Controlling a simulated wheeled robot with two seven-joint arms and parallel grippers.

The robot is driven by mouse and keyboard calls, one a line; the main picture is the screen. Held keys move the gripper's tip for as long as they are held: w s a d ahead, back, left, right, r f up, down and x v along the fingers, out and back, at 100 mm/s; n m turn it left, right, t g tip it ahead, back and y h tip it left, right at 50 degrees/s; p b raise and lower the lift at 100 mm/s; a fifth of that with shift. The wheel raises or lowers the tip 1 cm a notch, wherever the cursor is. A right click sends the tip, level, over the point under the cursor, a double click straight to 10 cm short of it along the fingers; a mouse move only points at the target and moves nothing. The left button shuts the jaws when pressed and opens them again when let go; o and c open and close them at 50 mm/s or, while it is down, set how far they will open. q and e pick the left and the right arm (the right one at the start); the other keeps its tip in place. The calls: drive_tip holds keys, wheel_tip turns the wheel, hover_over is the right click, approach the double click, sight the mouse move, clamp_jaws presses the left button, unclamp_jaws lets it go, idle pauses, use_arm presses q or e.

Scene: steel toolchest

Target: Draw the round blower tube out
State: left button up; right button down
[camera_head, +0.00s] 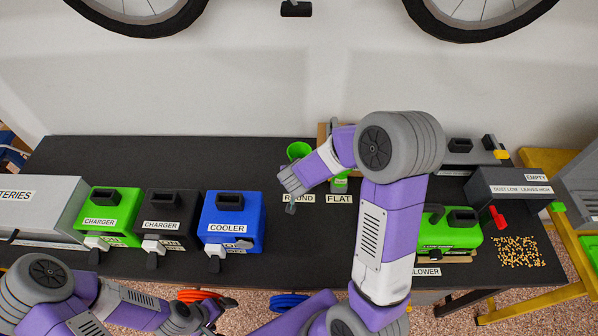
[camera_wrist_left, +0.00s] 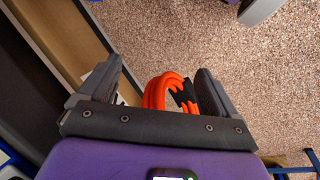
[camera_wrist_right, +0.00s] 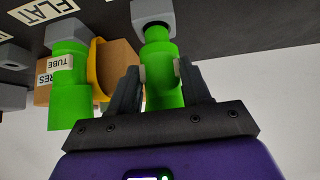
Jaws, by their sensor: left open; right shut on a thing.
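In the right wrist view my right gripper (camera_wrist_right: 160,85) is shut on a green tube (camera_wrist_right: 160,60). The far end of this tube meets a grey block (camera_wrist_right: 152,14); how deep it sits there I cannot tell. A second green tube (camera_wrist_right: 68,105), labelled TUBE, stands beside it, apart from my fingers. In the head view a green round tube end (camera_head: 298,151) shows at the table's back, above the ROUND label (camera_head: 298,198); the FLAT label (camera_head: 339,199) is to its right. My right arm partly covers this area. My left gripper (camera_wrist_left: 155,80) is open and empty, low at the table's front.
An orange coil (camera_wrist_left: 165,92) is below my left fingers. Two chargers and a blue cooler (camera_head: 232,222) stand along the table's left. A green blower (camera_head: 450,232) is on the right, near scattered pellets (camera_head: 520,252). A cardboard box (camera_wrist_right: 115,65) is behind the tubes.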

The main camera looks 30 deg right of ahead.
drive_tip(key=shift+f+b, duration=1)
drive_tip(key=shift+f, duration=0.5)
drive_tip(key=shift+c, duration=2.2)
unclamp_jaws()
drive_tip(key=p+v, duration=0.3)
drive_tip(key=v, duration=0.4)
drive_tip(key=shift+s+r, duration=0.2)
drive_tip(key=shift+r, duration=0.05)
drive_tip(key=shift+a+f, duration=0.1)
